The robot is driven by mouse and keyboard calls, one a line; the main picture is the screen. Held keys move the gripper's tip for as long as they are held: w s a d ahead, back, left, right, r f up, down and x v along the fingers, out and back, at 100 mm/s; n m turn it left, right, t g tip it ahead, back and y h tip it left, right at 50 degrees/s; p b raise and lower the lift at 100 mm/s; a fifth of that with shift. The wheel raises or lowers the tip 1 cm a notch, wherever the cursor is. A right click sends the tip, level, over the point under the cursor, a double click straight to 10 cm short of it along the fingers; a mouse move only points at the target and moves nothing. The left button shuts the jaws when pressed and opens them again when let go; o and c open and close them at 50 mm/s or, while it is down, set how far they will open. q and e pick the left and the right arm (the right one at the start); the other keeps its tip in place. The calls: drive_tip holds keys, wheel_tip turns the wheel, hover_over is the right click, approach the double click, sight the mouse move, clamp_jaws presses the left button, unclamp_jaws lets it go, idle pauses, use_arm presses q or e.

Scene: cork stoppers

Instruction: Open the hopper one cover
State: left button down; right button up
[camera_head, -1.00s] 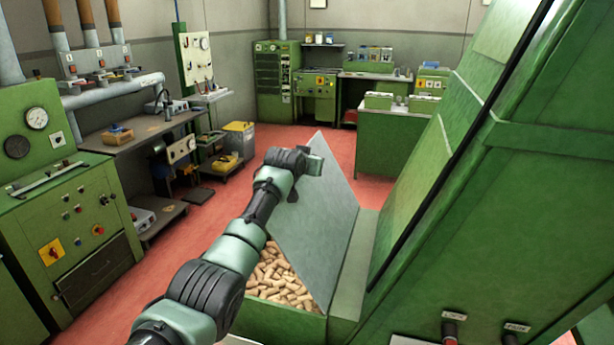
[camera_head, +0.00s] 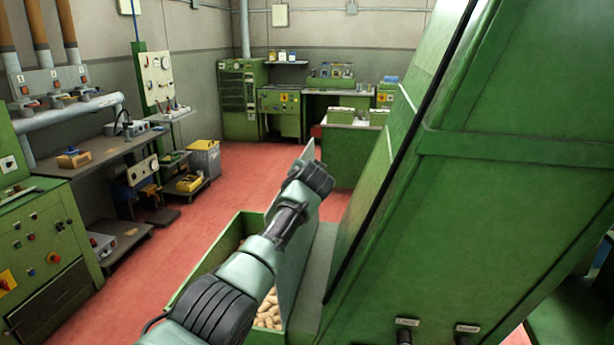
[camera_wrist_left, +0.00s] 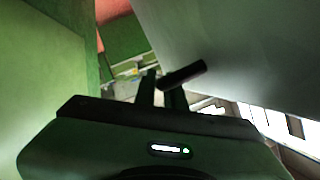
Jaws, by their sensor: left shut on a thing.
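The hopper one cover (camera_head: 298,258) is a grey sheet standing steeply raised over the green hopper (camera_head: 212,258), seen almost edge-on. Cork stoppers (camera_head: 268,314) show inside the hopper beside the cover's lower part. My left gripper (camera_head: 314,176) is at the upper part of the cover, and its fingers are largely hidden in the head view. In the left wrist view, my left gripper (camera_wrist_left: 163,92) is shut on a dark rod-like handle (camera_wrist_left: 184,74) beside the cover's grey face (camera_wrist_left: 235,45). My right gripper is out of view.
A tall green machine (camera_head: 480,190) stands close on the right, beside the cover. A green control cabinet (camera_head: 45,250) and a workbench (camera_head: 100,150) line the left. Red floor (camera_head: 240,175) is clear behind the hopper.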

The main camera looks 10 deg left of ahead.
use_arm(q)
drive_tip(key=shift+f, duration=0.3)
drive_tip(key=c, duration=1.8)
unclamp_jaws()
drive_tip(key=shift+o, duration=0.2)
drive_tip(key=shift+r, duration=0.1)
drive_tip(key=b+v, duration=0.2)
drive_tip(key=v, duration=0.5)
drive_tip(key=shift+s+b, duration=0.3)
drive_tip(key=shift+s, duration=0.05)
drive_tip(key=shift+d+r, duration=0.1)
drive_tip(key=shift+d, duration=0.05)
